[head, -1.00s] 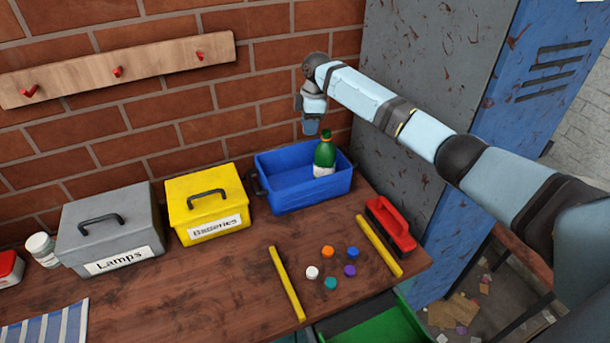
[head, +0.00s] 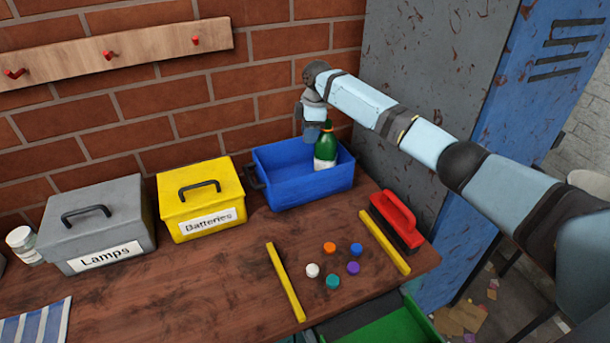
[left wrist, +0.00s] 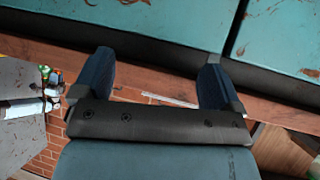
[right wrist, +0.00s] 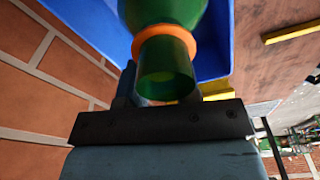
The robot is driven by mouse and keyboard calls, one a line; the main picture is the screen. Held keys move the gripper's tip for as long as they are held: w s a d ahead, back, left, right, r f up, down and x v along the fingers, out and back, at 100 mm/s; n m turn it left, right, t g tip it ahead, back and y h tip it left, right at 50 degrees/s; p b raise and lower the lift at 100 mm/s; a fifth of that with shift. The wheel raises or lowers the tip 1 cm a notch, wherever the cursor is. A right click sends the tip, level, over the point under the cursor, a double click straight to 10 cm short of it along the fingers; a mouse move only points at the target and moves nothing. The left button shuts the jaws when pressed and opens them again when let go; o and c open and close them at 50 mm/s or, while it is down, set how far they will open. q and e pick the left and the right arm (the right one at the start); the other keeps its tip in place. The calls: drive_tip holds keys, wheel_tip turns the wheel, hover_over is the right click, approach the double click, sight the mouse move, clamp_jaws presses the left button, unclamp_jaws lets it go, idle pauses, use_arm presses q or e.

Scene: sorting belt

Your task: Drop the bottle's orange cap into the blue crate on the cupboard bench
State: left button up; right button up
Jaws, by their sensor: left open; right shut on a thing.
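The orange cap (head: 329,248) lies on the bench among several other caps, between two yellow strips. The blue crate (head: 282,204) stands at the back of the bench against the brick wall. A green bottle (head: 325,150) with a pale label is at the crate's right end; whether it rests on the crate floor is hidden. My right gripper (head: 317,124) is shut on the bottle's neck. The right wrist view shows the green neck and its orange ring (right wrist: 164,36) close up. My left gripper (left wrist: 153,62) is open and empty, away from the bench items.
A yellow Batteries box (head: 200,200) and a grey Lamps box (head: 98,228) stand left of the crate. A red-handled brush (head: 396,220) lies right of a yellow strip (head: 384,242). A grey and blue locker (head: 420,120) bounds the right. The front-left bench is mostly clear.

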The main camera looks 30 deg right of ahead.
drive_tip(key=o, duration=1)
drive_tip(key=shift+c, duration=0.2)
drive_tip(key=shift+r, duration=0.1)
wheel_tip(320, 180, up, 14)
drive_tip(key=d, duration=0.1)
drive_tip(key=shift+s+d+f+p, duration=0.2)
drive_tip(key=shift+s+d+p, duration=0.1)
drive_tip(key=shift+p, duration=0.15)
